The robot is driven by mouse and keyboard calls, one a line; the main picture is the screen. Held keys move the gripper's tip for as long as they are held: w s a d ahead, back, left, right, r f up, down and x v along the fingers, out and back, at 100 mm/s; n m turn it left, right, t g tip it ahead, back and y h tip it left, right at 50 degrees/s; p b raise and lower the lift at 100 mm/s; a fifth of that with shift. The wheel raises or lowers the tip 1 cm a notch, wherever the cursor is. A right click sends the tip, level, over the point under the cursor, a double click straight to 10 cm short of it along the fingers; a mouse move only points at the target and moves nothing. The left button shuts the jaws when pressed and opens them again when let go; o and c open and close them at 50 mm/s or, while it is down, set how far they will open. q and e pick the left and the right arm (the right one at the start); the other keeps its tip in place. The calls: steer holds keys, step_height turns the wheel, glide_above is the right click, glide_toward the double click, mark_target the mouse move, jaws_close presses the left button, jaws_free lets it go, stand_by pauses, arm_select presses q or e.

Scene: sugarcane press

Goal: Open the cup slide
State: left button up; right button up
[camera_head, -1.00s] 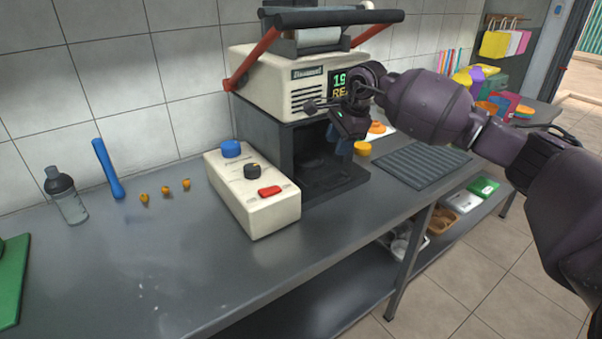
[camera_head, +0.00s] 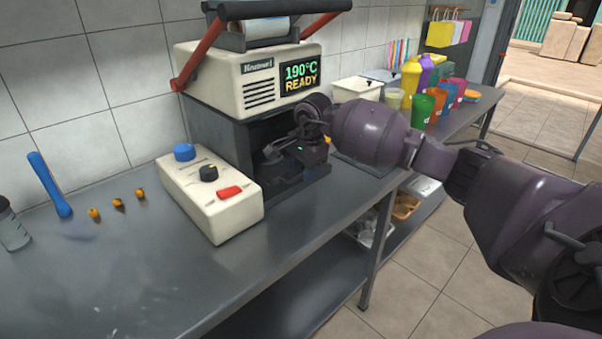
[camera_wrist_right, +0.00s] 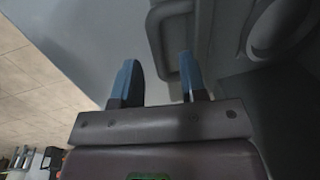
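The machine (camera_head: 235,80) is a cream press on a dark stand, with a dark opening low in its front. The cup slide (camera_head: 290,187) seems to be the dark tray at the bottom of that opening. My right gripper (camera_head: 272,155) is at the opening, above the tray. Contact cannot be told. My left gripper is out of view.
A cream control box (camera_head: 210,195) with a blue knob, a black knob and a red switch stands left of the opening. Coloured cups (camera_head: 440,98) stand at the right.

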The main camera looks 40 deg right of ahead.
steer(key=shift+w+f, duration=0.1)
steer(key=shift+f, duration=0.5)
steer(key=shift+c, duration=0.5)
jaws_close()
